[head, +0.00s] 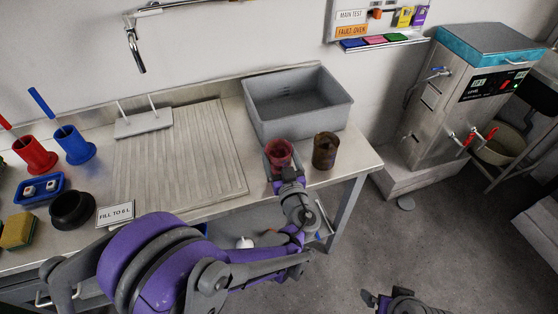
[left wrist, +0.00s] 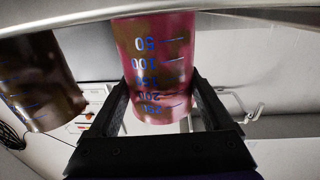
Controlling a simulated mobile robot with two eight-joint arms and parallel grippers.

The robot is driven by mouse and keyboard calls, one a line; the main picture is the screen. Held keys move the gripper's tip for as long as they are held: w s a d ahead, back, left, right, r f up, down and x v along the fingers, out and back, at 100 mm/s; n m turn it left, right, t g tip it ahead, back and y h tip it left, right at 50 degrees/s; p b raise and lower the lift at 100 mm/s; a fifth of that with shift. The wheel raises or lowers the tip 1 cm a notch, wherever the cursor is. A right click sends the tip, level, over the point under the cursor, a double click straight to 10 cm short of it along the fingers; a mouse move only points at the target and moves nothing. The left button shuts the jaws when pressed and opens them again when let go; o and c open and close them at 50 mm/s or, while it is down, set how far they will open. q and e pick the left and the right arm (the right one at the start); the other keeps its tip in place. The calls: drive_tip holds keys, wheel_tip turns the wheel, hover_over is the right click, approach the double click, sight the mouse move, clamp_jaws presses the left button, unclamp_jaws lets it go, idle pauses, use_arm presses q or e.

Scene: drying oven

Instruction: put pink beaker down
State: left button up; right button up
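The pink beaker (head: 279,152) is over the right part of the bench, in front of the grey basin. My left gripper (head: 287,175) is at its near side, with a finger on each side of the wall. In the left wrist view the pink beaker (left wrist: 158,70) stands between both fingers, its blue scale upside down in that picture; the fingers look shut on it. Whether its base touches the bench is hidden. A brown beaker (head: 325,150) stands just right of it, apart, and shows in the left wrist view (left wrist: 40,85). My right gripper (head: 375,299) is low over the floor, its opening unclear.
The grey basin (head: 298,104) stands close behind the beakers. A ribbed drying board (head: 180,155) lies to the left. Red (head: 36,154) and blue (head: 75,146) cylinders stand at far left. The bench's right end is near the brown beaker; a steel apparatus (head: 455,100) stands beyond.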

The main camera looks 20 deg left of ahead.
use_arm(q)
drive_tip(key=c, duration=0.8)
drive_tip(key=shift+o, duration=0.2)
drive_tip(key=a+r+h+p, duration=0.1)
drive_tip(key=r+p, duration=0.2)
drive_tip(key=p, duration=0.1)
drive_tip(key=w+a+r+m+t+h+p, duration=0.1)
drive_tip(key=r+p, duration=0.2)
drive_tip(key=a+r+m+h+p, duration=0.1)
drive_tip(key=r+p, duration=0.2)
drive_tip(key=p, duration=0.1)
drive_tip(key=shift+w+r+p, duration=0.3)
drive_tip(key=shift+r+p, duration=0.05)
drive_tip(key=shift+r, duration=0.05)
drive_tip(key=shift+w+d+h, duration=0.1)
drive_tip(key=shift+w+h, duration=0.05)
drive_tip(key=shift+h, duration=0.15)
drive_tip(key=w+d+r+m+t+h, duration=0.15)
drive_tip(key=w+d+m+h, duration=0.3)
drive_tip(key=w+d, duration=0.55)
drive_tip(key=s+a+n+g+y+b, duration=0.1)
drive_tip(key=s+a+n+y+b, duration=0.2)
drive_tip(key=s, duration=0.3)
drive_tip(key=s+a+f+n+g+y+b, duration=0.1)
drive_tip(key=s+a+n+y+b, duration=0.2)
drive_tip(key=s+a+y+b, duration=0.1)
drive_tip(key=shift+s+y+b, duration=0.55)
drive_tip(key=shift+s+b, duration=0.45)
drive_tip(key=shift+b, duration=0.05)
